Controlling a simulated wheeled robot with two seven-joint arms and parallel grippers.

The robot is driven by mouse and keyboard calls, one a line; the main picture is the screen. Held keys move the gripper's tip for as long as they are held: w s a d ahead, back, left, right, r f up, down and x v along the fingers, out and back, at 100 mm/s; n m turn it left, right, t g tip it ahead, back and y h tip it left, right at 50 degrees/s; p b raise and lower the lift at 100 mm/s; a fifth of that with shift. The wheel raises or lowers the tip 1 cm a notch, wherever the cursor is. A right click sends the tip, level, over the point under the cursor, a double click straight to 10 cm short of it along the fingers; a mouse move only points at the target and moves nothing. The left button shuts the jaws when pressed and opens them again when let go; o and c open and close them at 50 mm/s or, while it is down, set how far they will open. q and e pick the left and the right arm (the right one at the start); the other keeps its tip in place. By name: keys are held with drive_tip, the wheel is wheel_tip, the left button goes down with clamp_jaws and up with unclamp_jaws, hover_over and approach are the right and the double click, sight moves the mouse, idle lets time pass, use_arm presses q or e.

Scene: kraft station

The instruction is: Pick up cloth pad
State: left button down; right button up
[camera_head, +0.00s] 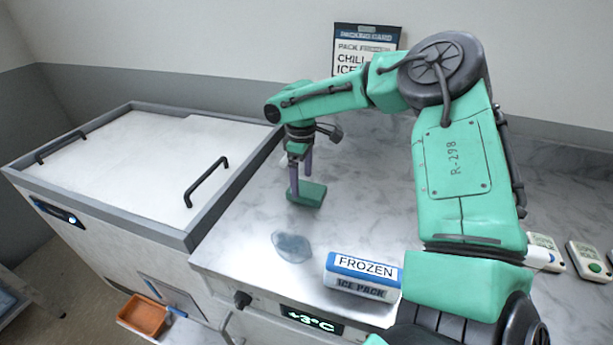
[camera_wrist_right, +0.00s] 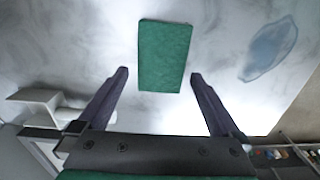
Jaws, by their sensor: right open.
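The cloth pad (camera_head: 311,194) is a green rectangular block lying on the grey marbled counter. In the right wrist view the pad (camera_wrist_right: 165,58) lies ahead of and between the two dark fingers. My right gripper (camera_head: 300,182) points down at the pad, open, with its fingers close to the pad in the head view. In the right wrist view the gripper (camera_wrist_right: 160,78) has a wide gap between its fingertips and holds nothing. I cannot tell if a fingertip touches the pad. My left gripper is not in view.
A bluish wet patch (camera_head: 292,247) and a blue-and-white ice pack (camera_head: 362,276) lie nearer the counter's front. A white chest with a handled lid (camera_head: 140,160) stands at the left. White devices (camera_head: 588,262) lie at the right. A card (camera_head: 352,58) hangs behind.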

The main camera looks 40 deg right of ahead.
sight(302, 187)
drive_tip(key=shift+f, duration=1)
drive_tip(key=c, duration=1.2)
drive_tip(key=shift+o, duration=0.2)
wheel_tip(302, 187, up, 18)
